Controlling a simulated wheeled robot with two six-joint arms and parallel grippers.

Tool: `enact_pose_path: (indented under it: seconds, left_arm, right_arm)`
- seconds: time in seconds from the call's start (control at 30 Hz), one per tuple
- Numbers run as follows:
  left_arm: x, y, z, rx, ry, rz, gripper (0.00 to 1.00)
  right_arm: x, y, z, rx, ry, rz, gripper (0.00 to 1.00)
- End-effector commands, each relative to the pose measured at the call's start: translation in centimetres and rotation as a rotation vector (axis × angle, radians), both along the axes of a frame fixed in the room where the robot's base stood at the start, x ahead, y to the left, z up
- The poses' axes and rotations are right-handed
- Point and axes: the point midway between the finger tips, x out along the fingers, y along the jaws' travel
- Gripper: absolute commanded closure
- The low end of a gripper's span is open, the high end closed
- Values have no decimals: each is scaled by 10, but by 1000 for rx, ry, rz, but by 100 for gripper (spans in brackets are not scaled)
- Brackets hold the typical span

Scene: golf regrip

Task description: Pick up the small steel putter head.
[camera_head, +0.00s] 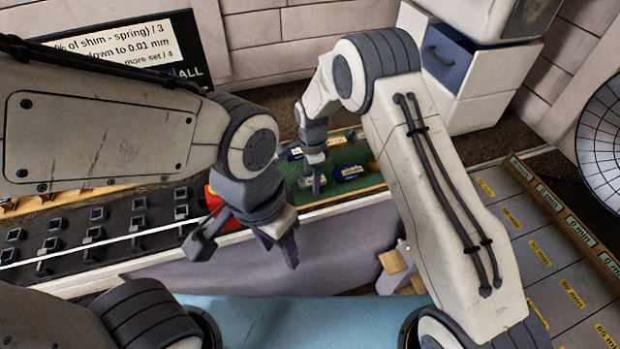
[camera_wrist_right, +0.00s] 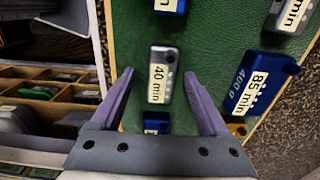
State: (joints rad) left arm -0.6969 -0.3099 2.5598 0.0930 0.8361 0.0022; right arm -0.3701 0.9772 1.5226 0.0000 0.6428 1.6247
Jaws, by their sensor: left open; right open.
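The small steel putter head (camera_wrist_right: 164,54) is a grey block with a "40 min" label. In the right wrist view it lies on the green mat (camera_wrist_right: 135,30), between the fingers of my open right gripper (camera_wrist_right: 159,76). Gaps show on both sides, so the fingers do not seem to touch it. In the head view my right gripper (camera_head: 316,186) points down over the green mat, and a small grey piece (camera_head: 304,183) beside its fingers looks like the steel head. My left gripper (camera_head: 279,252) is open and empty, in front of the bench edge.
A larger blue head (camera_wrist_right: 262,82) marked "85 min 400 g" lies right of the steel one. Other blue pieces lie above (camera_wrist_right: 170,6) and below (camera_wrist_right: 157,122) it. A wooden compartment box (camera_wrist_right: 60,90) is at the left. A red object (camera_head: 213,197) is behind my left gripper.

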Motion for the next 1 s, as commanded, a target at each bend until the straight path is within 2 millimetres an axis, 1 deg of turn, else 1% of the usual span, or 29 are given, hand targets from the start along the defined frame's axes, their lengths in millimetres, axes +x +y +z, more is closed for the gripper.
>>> enact_pose_path:
  seconds: [0.23,0.27,0.3,0.37,0.4,0.43,0.47,0.83,1.0]
  left_arm:
    - [0,0,0,0,0,-1,50]
    - [0,0,0,0,0,-1,50]
    - [0,0,0,0,0,-1,50]
    - [0,0,0,0,0,-1,50]
    - [0,0,0,0,0,-1,50]
    - [0,0,0,0,0,-1,50]
    - [0,0,0,0,0,-1,50]
    - [0,0,-1,0,0,0,50]
    - [0,0,-10,0,0,0,50]
  right_arm:
    - [0,-1,-3,1,-2,-2,22]
    - [0,-1,-3,1,-2,-2,26]
    - [0,-1,-3,0,-1,-2,42]
    - [0,-1,-3,0,-1,-2,65]
    - [0,-1,-3,0,-1,-2,80]
    - [0,-2,-3,0,-1,-2,91]
    - [0,-2,-3,0,-1,-2,100]
    - [1,-2,-1,1,-2,-2,100]
    - [1,-1,11,2,-5,-2,100]
